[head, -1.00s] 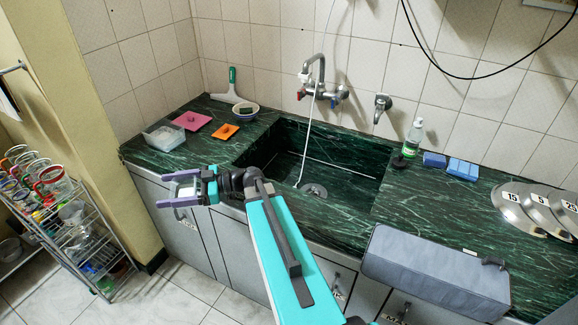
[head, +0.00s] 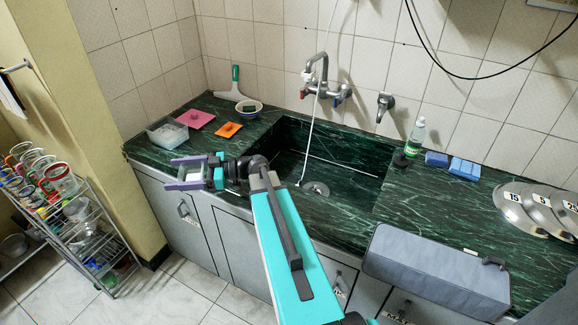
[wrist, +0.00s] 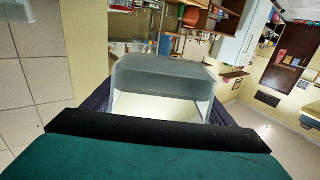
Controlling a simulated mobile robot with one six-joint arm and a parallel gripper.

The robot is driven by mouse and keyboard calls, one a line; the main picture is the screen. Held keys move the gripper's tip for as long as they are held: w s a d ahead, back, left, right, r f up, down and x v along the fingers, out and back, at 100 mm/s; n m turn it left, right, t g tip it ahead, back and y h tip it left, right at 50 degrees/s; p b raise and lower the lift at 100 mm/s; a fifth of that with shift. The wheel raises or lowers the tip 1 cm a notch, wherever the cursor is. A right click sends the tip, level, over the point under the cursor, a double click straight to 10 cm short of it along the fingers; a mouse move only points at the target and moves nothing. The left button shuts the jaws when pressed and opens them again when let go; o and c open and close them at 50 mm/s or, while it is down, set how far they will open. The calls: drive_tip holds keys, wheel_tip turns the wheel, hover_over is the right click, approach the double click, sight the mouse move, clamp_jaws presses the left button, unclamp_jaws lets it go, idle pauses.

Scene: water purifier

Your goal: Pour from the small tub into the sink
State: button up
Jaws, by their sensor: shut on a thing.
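My gripper (head: 183,174) is at the left end of my arm, in front of the counter's left front edge. Its purple fingers are shut on the small tub (head: 194,174), a pale translucent container, clear of the counter. In the wrist view the tub (wrist: 162,78) sits between the fingers, with a grey wall and a pale area below it. Its contents cannot be made out. The dark green sink (head: 345,170) lies to the right of the tub, under the tap, with a round drain (head: 316,188) at its bottom. The tub is not over the sink.
Another clear tub (head: 167,134) stands on the counter behind my gripper. A pink sponge (head: 195,118), an orange piece (head: 229,129) and a bowl (head: 249,107) lie nearby. The tap (head: 322,88) rises behind the sink. A glass rack (head: 90,245) stands at the left.

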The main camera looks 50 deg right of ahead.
drive_tip(key=w+d+m+t+h+p, duration=0.2)
drive_tip(key=w+d+p, duration=0.1)
drive_tip(key=d, duration=1)
drive_tip(key=w+d+m+t+h+p, duration=0.2)
drive_tip(key=d+p, duration=0.2)
drive_tip(key=d, duration=0.8)
drive_tip(key=s+d+f+m+h+p, duration=0.1)
drive_tip(key=s+d+f, duration=0.3)
drive_tip(key=d, duration=0.6)
drive_tip(key=s+d+f+m+t+h+p, duration=0.1)
drive_tip(key=s+d+f+h+p, duration=0.2)
drive_tip(key=d+f, duration=0.4)
drive_tip(key=s+d+f+m+t+h+p, duration=0.1)
drive_tip(key=s+d+f, duration=0.4)
drive_tip(key=d, duration=0.8)
drive_tip(key=s+h+p, duration=0.1)
drive_tip(key=s+p, duration=0.1)
drive_tip(key=shift+s+f+m+p, duration=0.15)
drive_tip(key=shift+s+m+p, duration=0.15)
drive_tip(key=shift+m, duration=0.1)
drive_tip(key=shift+w+a+r+n+g+h+b, duration=0.25)
drive_tip(key=shift+w+a+r+n+g, duration=0.1)
drive_tip(key=shift+a+n, duration=0.3)
drive_tip(key=shift+w+a+r+n+g+h+b, duration=0.2)
drive_tip(key=shift+a+n+g+b, duration=0.1)
drive_tip(key=shift+a+n, duration=0.35)
drive_tip(key=shift+w+a+r+n+g+h+b, duration=0.2)
drive_tip(key=shift+w+a+r+n+g, duration=0.15)
drive_tip(key=shift+a+n, duration=0.3)
